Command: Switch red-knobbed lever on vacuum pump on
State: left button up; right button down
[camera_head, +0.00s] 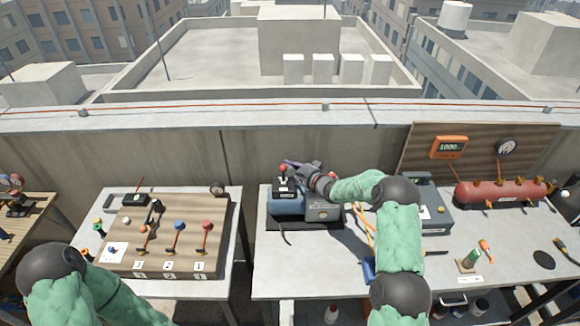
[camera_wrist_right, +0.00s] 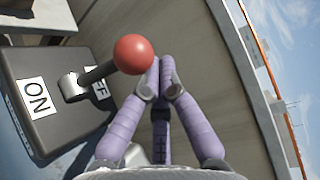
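The vacuum pump (camera_head: 323,211) stands on the right-hand table, with a black switch box on it. Its lever has a round red knob (camera_head: 283,167), which is large in the right wrist view (camera_wrist_right: 133,54). The lever leans toward the partly hidden OFF label (camera_wrist_right: 101,90), away from the ON label (camera_wrist_right: 37,97). My right gripper (camera_head: 292,166) is beside the knob. In the right wrist view its purple fingers (camera_wrist_right: 163,62) are together, with nothing seen between them. The knob is just left of the fingertips; I cannot tell whether they touch. My left gripper is out of view.
A board with several coloured levers (camera_head: 170,238) lies on the left table (camera_head: 232,255). Right of the pump are a grey case (camera_head: 433,212) and a red cylinder (camera_head: 500,191). A parapet wall (camera_head: 180,160) runs behind; a gap separates the tables.

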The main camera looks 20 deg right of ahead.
aim_at(290, 188)
jog(key=shift+s+a+r+n+t+y+b, duration=0.2)
jog(key=shift+s+n+t+b, duration=0.3)
jog(key=shift+b, duration=0.85)
jog(key=shift+s+a+r+n+t+y+b, duration=0.15)
jog(key=shift+s+n+t+b, duration=0.35)
jog(key=shift+b, duration=0.8)
jog(key=shift+s+a+f+y+b, duration=0.1)
jog(key=shift+s+y+b, duration=0.15)
jog(key=shift+s+b, duration=0.15)
jog(key=s+n+b, duration=0.1)
jog(key=b, duration=0.1)
jog(key=s+n+t+y+b, duration=0.1)
jog(key=b, duration=0.1)
jog(key=shift+a+t, duration=0.3)
jog(key=shift+s+a+n+t+y+b, duration=0.15)
jog(key=shift+s+n+t+y+b, duration=0.4)
jog(key=shift+b, duration=0.95)
jog(key=shift+w, duration=0.1)
jog(key=v, duration=1.2)
jog(key=shift+r, duration=0.35)
jog(key=shift+f, duration=0.1)
